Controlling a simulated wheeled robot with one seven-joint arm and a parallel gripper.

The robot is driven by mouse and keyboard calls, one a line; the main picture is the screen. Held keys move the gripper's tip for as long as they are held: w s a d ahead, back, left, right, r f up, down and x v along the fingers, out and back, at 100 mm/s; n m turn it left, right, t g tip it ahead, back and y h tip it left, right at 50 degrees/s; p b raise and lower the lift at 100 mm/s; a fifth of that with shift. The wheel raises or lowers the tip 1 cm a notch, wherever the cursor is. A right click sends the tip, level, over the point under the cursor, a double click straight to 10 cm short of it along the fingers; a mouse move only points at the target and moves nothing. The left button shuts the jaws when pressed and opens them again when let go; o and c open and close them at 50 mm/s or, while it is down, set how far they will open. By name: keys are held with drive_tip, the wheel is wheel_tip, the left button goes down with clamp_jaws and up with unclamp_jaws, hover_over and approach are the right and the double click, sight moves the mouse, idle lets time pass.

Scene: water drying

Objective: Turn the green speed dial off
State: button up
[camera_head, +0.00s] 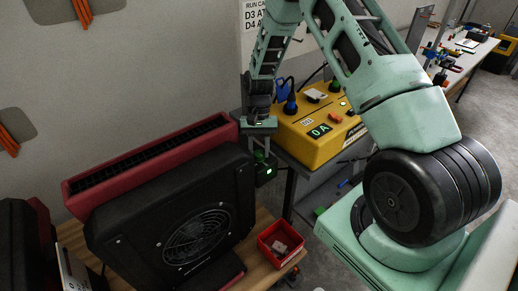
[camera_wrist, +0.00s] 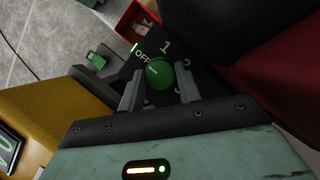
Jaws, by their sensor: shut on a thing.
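The green speed dial (camera_wrist: 159,73) is round and sits on a black control panel (camera_wrist: 196,76). The labels OFF and 1 show beside the dial in the wrist view, and another mark is partly covered by a finger. A pale line shows on the dial's face; I cannot tell exactly which label it points at. My gripper (camera_wrist: 159,84) has one finger on each side of the dial and is shut on it. In the head view my gripper (camera_head: 263,152) is at the right end of the black fan unit (camera_head: 150,215), and the dial is hidden or too small to make out.
A yellow power box (camera_head: 318,146) reading 0 A, with blue plugs, stands just behind and right of my gripper. A red bin (camera_head: 263,248) sits on the wooden bench right of the fan. A red-cased unit (camera_head: 100,172) stands behind the fan.

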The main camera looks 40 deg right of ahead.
drive_tip(key=o, duration=1)
drive_tip(key=shift+c, duration=0.2)
drive_tip(key=b+v, duration=0.2)
drive_tip(key=v, duration=1.5)
drive_tip(key=shift+r, duration=0.25)
